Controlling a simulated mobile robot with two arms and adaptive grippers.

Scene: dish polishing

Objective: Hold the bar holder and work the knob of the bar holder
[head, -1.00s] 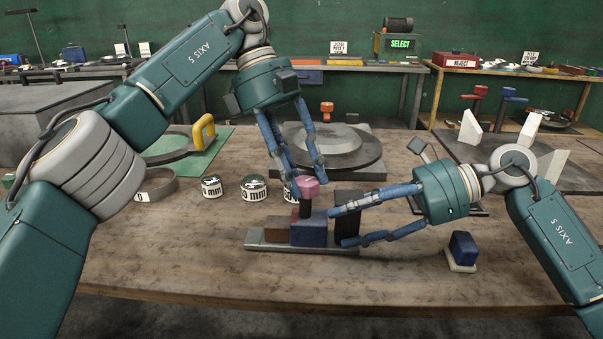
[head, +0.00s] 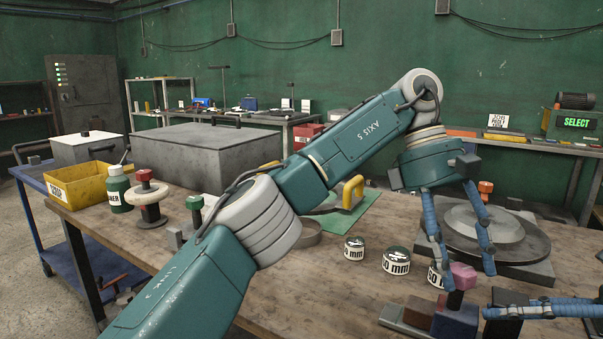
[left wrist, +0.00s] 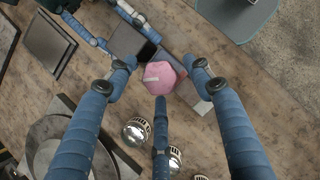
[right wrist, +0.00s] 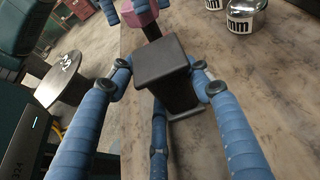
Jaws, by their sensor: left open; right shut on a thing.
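The bar holder (head: 393,318) lies at the bottom right of the head view, partly cut off. It has a brown block, a blue block (head: 455,321) and a black upright block (head: 508,297). Its pink faceted knob (head: 463,276) stands on a dark stem. My left gripper (head: 468,278) points down, open, with its fingers spread around the knob. In the left wrist view the knob (left wrist: 159,77) sits between the fingertips, with gaps at the sides. My right gripper (right wrist: 160,84) is shut on the bar holder's black block (right wrist: 158,68); its fingers (head: 505,312) enter from the right.
Several labelled "mm" tins (head: 396,261) stand close behind the holder. A round stepped plate (head: 488,230) lies behind my left gripper. A yellow bin (head: 82,186), a green bottle (head: 118,190) and a red-topped spool (head: 147,199) are at the left.

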